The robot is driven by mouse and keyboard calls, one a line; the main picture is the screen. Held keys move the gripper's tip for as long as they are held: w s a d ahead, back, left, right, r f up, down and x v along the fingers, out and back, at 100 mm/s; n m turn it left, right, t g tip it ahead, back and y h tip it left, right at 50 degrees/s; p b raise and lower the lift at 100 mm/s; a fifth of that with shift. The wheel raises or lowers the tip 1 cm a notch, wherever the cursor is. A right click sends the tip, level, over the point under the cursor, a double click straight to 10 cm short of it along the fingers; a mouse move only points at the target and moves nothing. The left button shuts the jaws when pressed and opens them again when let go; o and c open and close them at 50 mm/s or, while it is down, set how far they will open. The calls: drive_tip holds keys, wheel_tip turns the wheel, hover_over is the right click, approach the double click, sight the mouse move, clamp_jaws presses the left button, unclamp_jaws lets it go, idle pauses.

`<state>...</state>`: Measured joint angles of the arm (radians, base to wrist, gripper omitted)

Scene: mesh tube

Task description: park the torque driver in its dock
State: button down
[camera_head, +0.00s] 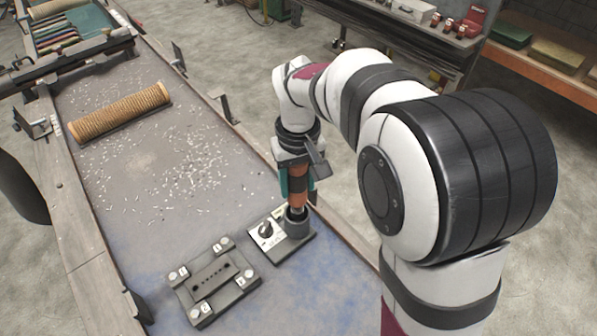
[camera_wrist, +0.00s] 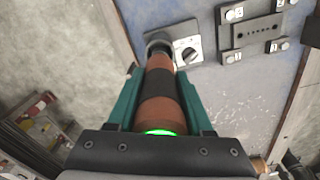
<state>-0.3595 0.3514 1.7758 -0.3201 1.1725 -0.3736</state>
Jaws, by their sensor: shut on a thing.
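The torque driver (camera_head: 297,199) is orange-brown with a dark band and stands about upright. In the wrist view the driver (camera_wrist: 158,108) has a green glowing ring at its near end. My gripper (camera_head: 296,184) is shut on it, with a teal finger on either side; the gripper also shows in the wrist view (camera_wrist: 160,78). The dock (camera_head: 297,228) is a dark round cup on a flat plate beside a pale panel with a black knob (camera_head: 266,229). The driver's lower end is at the cup's mouth; how deep it sits inside is hidden.
A dark fixture block (camera_head: 212,281) with numbered corner bolts lies left of the dock. A tan ribbed roll (camera_head: 120,113) and scattered pale scraps lie farther up the grey table (camera_head: 110,240). The table's raised right edge (camera_head: 345,245) runs close beside the dock.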

sight(298, 203)
drive_tip(key=shift+f, duration=3.5)
idle(2.7)
drive_tip(key=shift+c, duration=1.1)
unclamp_jaws()
wheel_tip(298, 203, up, 16)
drive_tip(key=shift+s+d+f, duration=0.1)
drive_tip(key=shift+s, duration=0.05)
drive_tip(key=s+d+f+m, duration=0.1)
drive_tip(key=s+d+m, duration=0.2)
drive_tip(key=s, duration=0.4)
drive_tip(key=s+d+f+m+y, duration=0.1)
drive_tip(key=s+d+f+m, duration=0.1)
drive_tip(key=s, duration=0.6)
drive_tip(key=s+d+f+m, duration=0.2)
drive_tip(key=s+d+m, duration=0.3)
drive_tip(key=s, duration=0.3)
drive_tip(key=shift+s+f+y, duration=0.15)
drive_tip(key=shift+f+y, duration=0.05)
drive_tip(key=shift+y, duration=0.2)
